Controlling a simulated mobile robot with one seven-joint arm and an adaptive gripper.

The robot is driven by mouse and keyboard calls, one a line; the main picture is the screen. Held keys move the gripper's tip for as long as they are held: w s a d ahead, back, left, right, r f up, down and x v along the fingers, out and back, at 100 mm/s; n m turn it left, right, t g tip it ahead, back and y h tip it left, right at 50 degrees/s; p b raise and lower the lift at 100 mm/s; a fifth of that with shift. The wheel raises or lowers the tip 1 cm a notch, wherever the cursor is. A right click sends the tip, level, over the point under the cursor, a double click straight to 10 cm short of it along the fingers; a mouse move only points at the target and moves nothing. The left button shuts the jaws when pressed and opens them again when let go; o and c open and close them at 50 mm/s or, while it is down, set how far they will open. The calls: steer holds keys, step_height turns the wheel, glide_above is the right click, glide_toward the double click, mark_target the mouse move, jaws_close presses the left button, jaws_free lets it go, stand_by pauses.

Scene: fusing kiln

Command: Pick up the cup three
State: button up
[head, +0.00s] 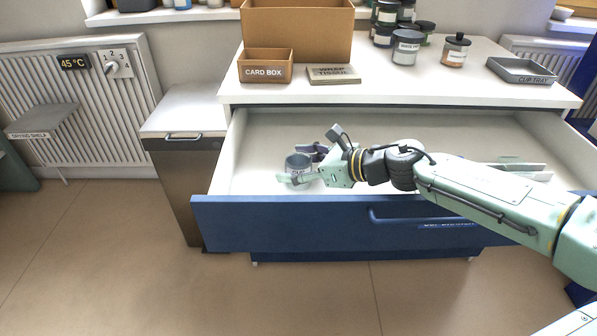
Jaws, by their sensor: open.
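A small grey-blue cup (298,163) stands inside the open drawer, near its left end. A label shows on its front but is too small and partly covered to read. My gripper (297,166) reaches in from the right, its fingers spread open around the cup. One finger passes in front of the cup's lower part and the other is behind and to its right. I cannot tell whether either finger touches it. The cup's lower front is partly hidden by the near finger.
The drawer (290,218) has a blue front and pale inside, mostly bare. Above it, the white counter (420,85) holds a card box (265,66), a wrapped pack (333,75), several jars (405,48) and a cup tray (522,70). A grey cabinet (185,160) stands at left.

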steer(key=shift+c, duration=0.4)
steer(key=c, duration=1.2)
